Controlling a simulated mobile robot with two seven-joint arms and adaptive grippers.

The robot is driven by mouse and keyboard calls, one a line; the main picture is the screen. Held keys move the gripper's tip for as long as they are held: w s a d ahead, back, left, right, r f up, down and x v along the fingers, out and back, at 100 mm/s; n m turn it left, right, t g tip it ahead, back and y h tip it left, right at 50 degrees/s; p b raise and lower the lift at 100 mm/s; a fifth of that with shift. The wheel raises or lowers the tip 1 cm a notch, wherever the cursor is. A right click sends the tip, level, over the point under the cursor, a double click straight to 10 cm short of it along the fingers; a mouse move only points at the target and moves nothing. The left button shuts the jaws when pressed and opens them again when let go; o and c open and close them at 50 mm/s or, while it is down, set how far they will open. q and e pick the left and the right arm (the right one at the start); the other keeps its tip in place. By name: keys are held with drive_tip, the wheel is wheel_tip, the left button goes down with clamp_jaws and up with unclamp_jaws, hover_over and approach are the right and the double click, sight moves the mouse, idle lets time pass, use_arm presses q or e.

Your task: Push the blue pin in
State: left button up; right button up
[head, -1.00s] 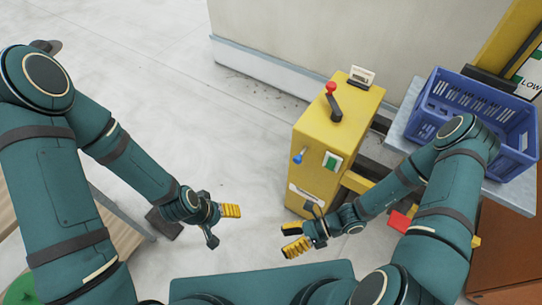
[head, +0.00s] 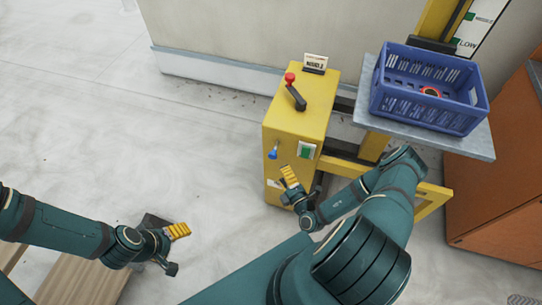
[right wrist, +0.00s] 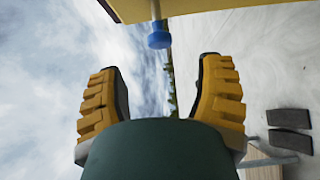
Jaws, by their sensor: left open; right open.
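The blue pin (head: 273,153) sticks out of the front of the yellow cabinet (head: 290,122), left of a green switch (head: 305,150). In the right wrist view the pin's round blue head (right wrist: 159,38) on a pale shaft is beyond and between the open fingertips, apart from them. My right gripper (head: 293,187) is open and empty, in front of the cabinet, below and right of the pin; its yellow pads also show in the right wrist view (right wrist: 160,95). My left gripper (head: 178,248) is open and empty, low at the left, away from the cabinet.
A blue crate (head: 425,110) stands on a grey platform (head: 481,146) at the right. An orange-brown cabinet (head: 497,190) is at far right. The floor left of the yellow cabinet is clear.

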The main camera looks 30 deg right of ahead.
sight(274, 158)
drive_tip(key=w, duration=0.9)
drive_tip(key=shift+w+d+b, duration=0.15)
drive_tip(key=shift+d+b, duration=0.15)
